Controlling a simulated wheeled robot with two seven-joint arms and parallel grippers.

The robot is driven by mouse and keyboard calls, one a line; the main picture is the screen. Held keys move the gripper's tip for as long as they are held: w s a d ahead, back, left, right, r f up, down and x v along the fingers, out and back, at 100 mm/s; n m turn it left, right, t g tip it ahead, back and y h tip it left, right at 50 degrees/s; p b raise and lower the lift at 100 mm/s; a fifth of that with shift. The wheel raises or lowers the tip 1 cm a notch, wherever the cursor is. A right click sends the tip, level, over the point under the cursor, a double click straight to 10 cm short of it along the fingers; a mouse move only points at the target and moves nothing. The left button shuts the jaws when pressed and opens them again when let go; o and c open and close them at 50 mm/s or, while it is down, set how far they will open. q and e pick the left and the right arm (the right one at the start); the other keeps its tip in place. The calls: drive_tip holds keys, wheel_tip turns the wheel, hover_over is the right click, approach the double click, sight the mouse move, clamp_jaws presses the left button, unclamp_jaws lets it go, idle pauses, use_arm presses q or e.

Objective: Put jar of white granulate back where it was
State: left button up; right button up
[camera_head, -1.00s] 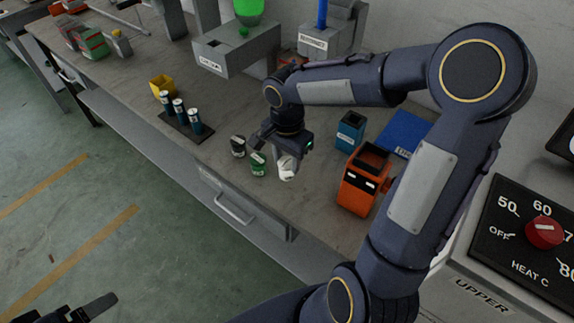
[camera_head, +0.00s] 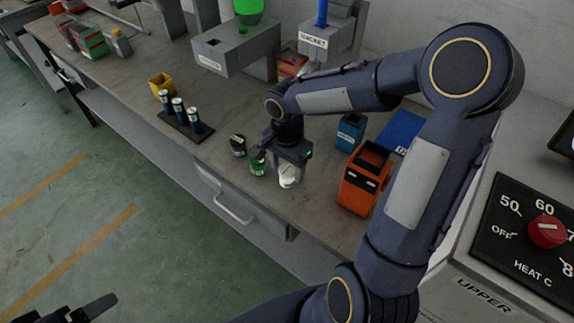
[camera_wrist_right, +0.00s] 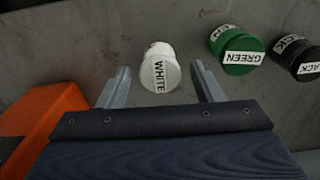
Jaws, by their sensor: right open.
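The jar of white granulate (camera_head: 287,178) stands on the bench near its front edge, just right of the green jar (camera_head: 258,166). In the right wrist view the white jar (camera_wrist_right: 161,68) shows its WHITE label. My right gripper (camera_wrist_right: 160,82) is open, with one finger on each side of the white jar in that view; I see no contact. In the head view my right gripper (camera_head: 283,160) is above and around the jar, hiding part of it. My left gripper (camera_head: 92,307) shows only partly at the bottom left corner, and its jaw state is unclear.
A black jar (camera_head: 238,146) stands left of the green one. An orange bin (camera_head: 358,196) is close on the right, with a blue bin (camera_head: 350,131) behind it. A dark rack (camera_head: 178,128) with several cylinders and a yellow bin (camera_head: 160,84) are further left.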

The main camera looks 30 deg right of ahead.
sight(287, 169)
drive_tip(key=shift+r, duration=0.2)
wheel_tip(287, 169, up, 11)
drive_tip(key=p, duration=0.1)
drive_tip(key=s+a+n+t+y, duration=0.2)
drive_tip(key=s+n, duration=0.4)
drive_tip(key=s, duration=0.2)
drive_tip(key=s+a+n+t+y, duration=0.1)
drive_tip(key=s+a+n+t, duration=0.1)
drive_tip(key=s+n, duration=0.4)
drive_tip(key=s+t, duration=0.1)
drive_tip(key=s, duration=0.2)
drive_tip(key=shift+f+t+y, duration=0.3)
drive_tip(key=shift+y, duration=0.1)
drive_tip(key=shift+a, duration=0.1)
drive_tip(key=shift+r+p, duration=0.9)
drive_tip(key=shift+p, duration=0.1)
